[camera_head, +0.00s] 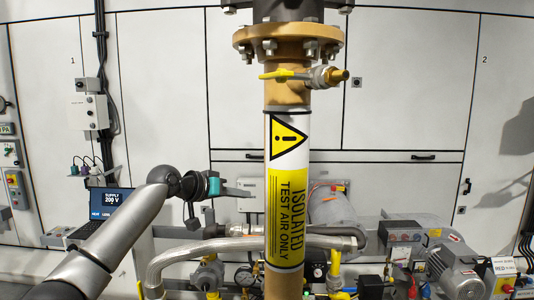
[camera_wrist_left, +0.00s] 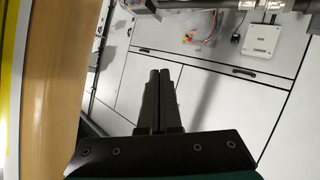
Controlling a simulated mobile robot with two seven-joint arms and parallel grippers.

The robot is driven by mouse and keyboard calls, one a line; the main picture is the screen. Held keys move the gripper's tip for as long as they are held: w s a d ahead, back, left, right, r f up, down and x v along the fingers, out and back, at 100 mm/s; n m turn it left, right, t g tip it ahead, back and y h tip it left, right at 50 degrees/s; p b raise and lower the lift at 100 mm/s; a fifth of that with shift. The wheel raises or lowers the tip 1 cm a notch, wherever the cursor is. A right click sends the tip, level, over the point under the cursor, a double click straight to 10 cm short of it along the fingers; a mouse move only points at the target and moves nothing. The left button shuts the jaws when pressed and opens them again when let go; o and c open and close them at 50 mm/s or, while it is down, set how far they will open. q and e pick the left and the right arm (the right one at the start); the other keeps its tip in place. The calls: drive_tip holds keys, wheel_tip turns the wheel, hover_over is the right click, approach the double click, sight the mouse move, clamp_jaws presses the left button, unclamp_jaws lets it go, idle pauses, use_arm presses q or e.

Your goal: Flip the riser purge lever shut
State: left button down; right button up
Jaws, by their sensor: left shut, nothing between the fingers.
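The riser purge lever (camera_head: 284,75) is a yellow handle on a small brass valve (camera_head: 328,77), high on the tan riser pipe (camera_head: 286,95) just below its flange. The lever lies about level, across the front of the pipe. My left gripper (camera_head: 248,192) is well below the lever, to the left of the pipe, pointing right. In the left wrist view my gripper (camera_wrist_left: 160,73) is shut and empty, its two fingers together. The pipe (camera_wrist_left: 60,90) runs along the left of that view, apart from the fingers. The lever does not show there. My right gripper is not in view.
The riser carries a yellow "ISOLATED TEST AIR ONLY" label (camera_head: 286,220). Below stand a silver bent pipe (camera_head: 190,250), gauges and a motor (camera_head: 455,268). A laptop (camera_head: 104,203) sits at the left. White cabinet panels (camera_head: 400,90) stand behind. Space left of the upper riser looks clear.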

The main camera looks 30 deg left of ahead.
use_arm(q)
drive_tip(key=s+d+r+m+t+h+p, duration=0.15)
drive_tip(key=s+r, duration=0.25)
drive_tip(key=r, duration=0.7)
drive_tip(key=s+d+r+m+h+b, duration=0.1)
drive_tip(key=s+d+r+m+h, duration=0.2)
drive_tip(key=r, duration=0.7)
drive_tip(key=s+d+r+m+g+p, duration=0.1)
drive_tip(key=s+d+r, duration=0.2)
drive_tip(key=s+r, duration=0.25)
drive_tip(key=s+d+r+m, duration=0.2)
drive_tip(key=s+d+r, duration=0.15)
drive_tip(key=s, duration=0.25)
drive_tip(key=m+g+h, duration=0.1)
drive_tip(key=m+h, duration=0.1)
approach(275, 76)
drive_tip(key=r, duration=0.2)
drive_tip(key=s+r, duration=0.1)
drive_tip(key=shift+a+y+p, duration=0.25)
drive_tip(key=shift+p, duration=0.05)
drive_tip(key=p+x, duration=0.4)
drive_tip(key=x, duration=0.6)
